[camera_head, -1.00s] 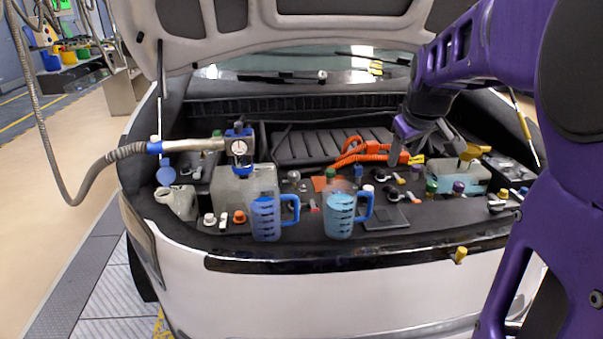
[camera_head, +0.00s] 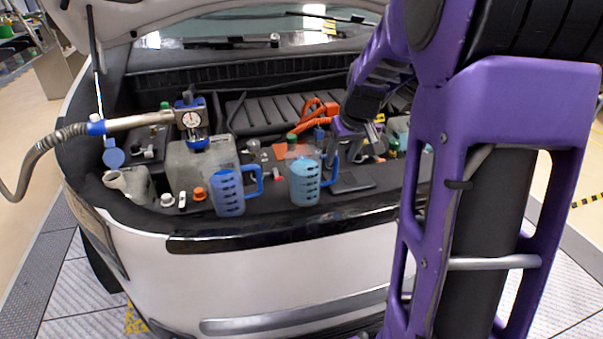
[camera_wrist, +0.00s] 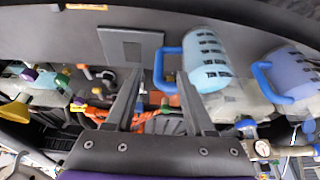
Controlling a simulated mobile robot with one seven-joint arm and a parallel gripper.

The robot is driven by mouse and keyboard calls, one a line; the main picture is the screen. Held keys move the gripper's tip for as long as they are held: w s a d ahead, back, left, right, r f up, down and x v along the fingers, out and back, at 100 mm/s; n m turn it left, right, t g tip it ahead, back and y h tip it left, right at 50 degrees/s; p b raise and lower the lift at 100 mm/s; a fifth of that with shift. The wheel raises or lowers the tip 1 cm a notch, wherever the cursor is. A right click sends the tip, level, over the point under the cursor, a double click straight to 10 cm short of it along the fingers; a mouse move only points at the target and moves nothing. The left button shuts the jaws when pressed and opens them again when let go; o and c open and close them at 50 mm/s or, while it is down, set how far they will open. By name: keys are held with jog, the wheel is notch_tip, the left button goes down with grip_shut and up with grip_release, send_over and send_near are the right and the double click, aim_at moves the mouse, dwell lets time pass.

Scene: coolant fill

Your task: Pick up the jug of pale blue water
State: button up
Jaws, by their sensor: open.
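The jug of pale blue water (camera_head: 304,186) stands upright on the engine bay's front ledge, its blue handle toward the right. It also shows in the wrist view (camera_wrist: 207,62), where its handle (camera_wrist: 165,68) is nearer my fingers than its body. A second jug with deeper blue liquid (camera_head: 229,195) stands to its left; it also shows in the wrist view (camera_wrist: 293,78). My gripper (camera_head: 352,148) is behind and to the right of the pale blue jug. In the wrist view (camera_wrist: 157,88) its two fingers are apart with nothing held, and the handle is beyond their tips.
A grey reservoir with a gauge fitting (camera_head: 190,118) and hose stands left of the jugs. Orange cables (camera_head: 318,112) lie behind my gripper. A dark flat pad (camera_head: 350,178) lies right of the pale blue jug. Small caps are scattered on the ledge.

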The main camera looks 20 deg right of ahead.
aim_at(336, 170)
jog(key=x, duration=0.6)
jog(key=shift+w+f+b, duration=0.2)
jog(key=shift+f+b, duration=0.05)
jog(key=shift+b, duration=0.15)
grip_shut()
dwell(1.1)
